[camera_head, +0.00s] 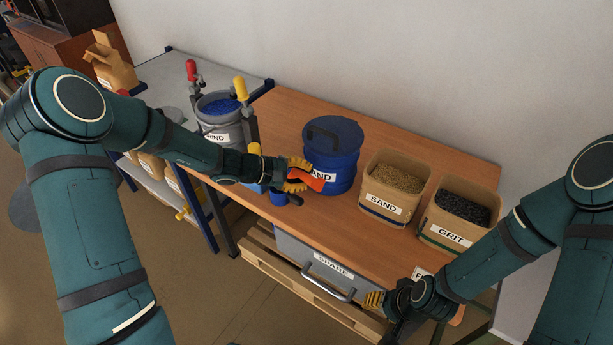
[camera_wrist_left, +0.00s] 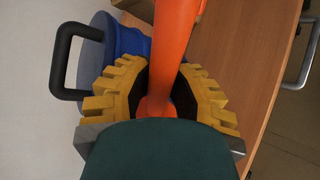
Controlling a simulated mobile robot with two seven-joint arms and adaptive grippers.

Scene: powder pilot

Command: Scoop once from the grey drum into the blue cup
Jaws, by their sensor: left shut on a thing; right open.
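The grey drum (camera_head: 218,131) stands at the left, open and filled with blue powder. My left gripper (camera_head: 297,175) is shut on an orange scoop (camera_head: 312,180), in front of a lidded blue drum (camera_head: 335,152). In the left wrist view the yellow fingers close on both sides of the scoop's handle (camera_wrist_left: 174,45). The scoop's bowl is not clear, so I cannot tell whether it holds powder. A small blue object, seemingly the blue cup (camera_head: 278,199), shows just below my left gripper, partly hidden by it. My right gripper (camera_head: 376,301) is open and empty near the table's front edge.
A sand box (camera_head: 384,205) and a grit box (camera_head: 447,231) stand on the wooden table (camera_head: 330,222) to the right. Red and yellow clamp handles rise beside the grey drum. A grey drawer (camera_head: 318,267) hangs under the front edge. The table's front middle is clear.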

